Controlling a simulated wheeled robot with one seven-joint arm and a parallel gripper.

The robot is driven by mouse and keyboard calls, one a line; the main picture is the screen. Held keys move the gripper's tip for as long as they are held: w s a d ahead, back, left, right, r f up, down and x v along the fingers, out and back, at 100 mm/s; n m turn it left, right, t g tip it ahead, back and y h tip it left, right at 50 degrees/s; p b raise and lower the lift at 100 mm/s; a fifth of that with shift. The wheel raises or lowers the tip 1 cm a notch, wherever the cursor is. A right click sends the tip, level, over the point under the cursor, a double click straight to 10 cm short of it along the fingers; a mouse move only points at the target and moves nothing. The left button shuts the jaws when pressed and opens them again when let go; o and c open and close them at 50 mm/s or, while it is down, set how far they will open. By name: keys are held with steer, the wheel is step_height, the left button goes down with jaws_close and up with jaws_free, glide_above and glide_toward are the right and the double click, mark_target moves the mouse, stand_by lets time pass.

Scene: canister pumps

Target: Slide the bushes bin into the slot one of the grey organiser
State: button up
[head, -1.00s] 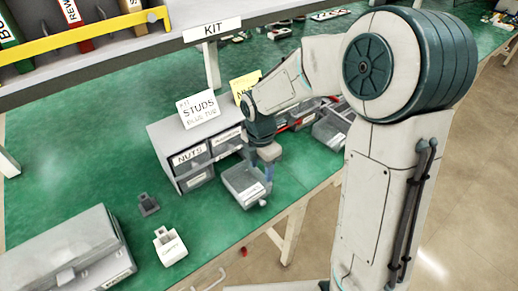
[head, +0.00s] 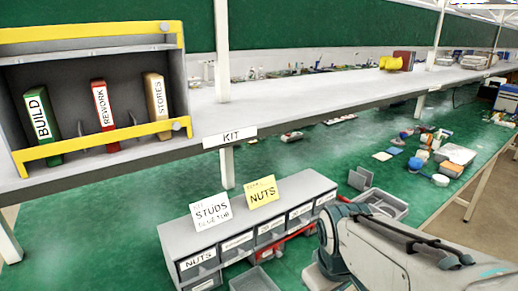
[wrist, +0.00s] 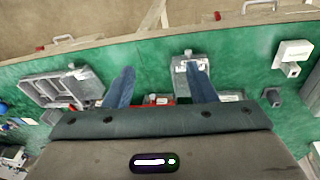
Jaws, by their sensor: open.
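The grey organiser (head: 185,238) stands on the green bench with labelled drawer fronts; one reads NUTS, and most other labels are too small to read. A loose grey bin (head: 253,281) is on the bench in front of it, cut off by the picture's lower edge. A grey bin also shows in the wrist view (wrist: 183,62), partly behind the right finger; its label is unreadable, so I cannot confirm it is the bushes bin. My gripper (wrist: 160,87) is open, its blue fingers apart with nothing held between them. My arm and the lower picture edge hide its fingers in the head view.
STUDS (head: 211,212) and NUTS (head: 263,191) cards stand on the organiser. A grey compartment tray (head: 380,203) is beyond it. A white holder (wrist: 293,52) and a dark holder (wrist: 272,96) stand on the bench. A shelf (head: 300,113) runs above the bench.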

steer(key=s+m, duration=0.1)
steer(key=s+d+m, duration=0.1)
steer(key=m, duration=0.1)
steer(key=s+r+m, duration=0.1)
steer(key=shift+s+d+m+t+y, duration=0.15)
steer(key=shift+s+m+t+y, duration=0.15)
steer(key=shift+s+m+t, duration=0.1)
steer(key=shift+s+m, duration=0.1)
steer(key=shift+m, duration=0.2)
steer(key=c, duration=0.5)
jaws_close()
steer(key=w+a+f+n+g+b, duration=0.1)
steer(key=w+a+f+n+b, duration=0.1)
steer(key=f, duration=0.7)
steer(key=w+a+f+n+g+b, duration=0.1)
steer(key=w+a+f, duration=0.3)
steer(key=f, duration=0.5)
steer(key=w+a+f+n+g+b, duration=0.1)
steer(key=w+a+f+n+b, duration=0.2)
steer(key=w+f, duration=0.3)
step_height(320, 180, down, 4)
steer(key=shift+r+n+b, duration=0.1)
steer(key=shift+n+b, duration=0.2)
steer(key=shift+b, duration=0.25)
steer(key=shift+w+a, duration=0.3)
steer(key=shift+w, duration=0.05)
